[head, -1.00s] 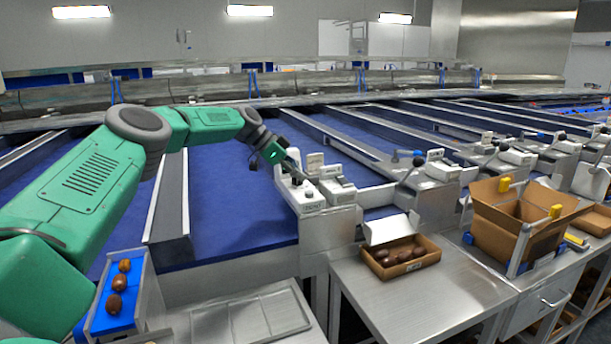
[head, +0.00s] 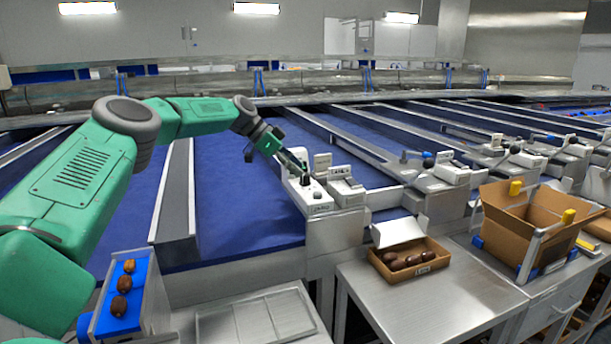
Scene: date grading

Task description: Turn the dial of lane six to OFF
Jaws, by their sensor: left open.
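A white control box (head: 309,199) with small knobs on its top stands at the end of a lane divider, right of the near blue lane. A dark dial (head: 305,181) shows on it, partly covered by my fingers; its pointing direction and the lane label are too small to read. My left gripper (head: 301,174) reaches in from the left, tilted down, with its open fingertips at the dial. I cannot tell whether they touch it. My right gripper is not in view.
A blue tray (head: 119,318) with three dates is at lower left. More control boxes line the lanes at right.

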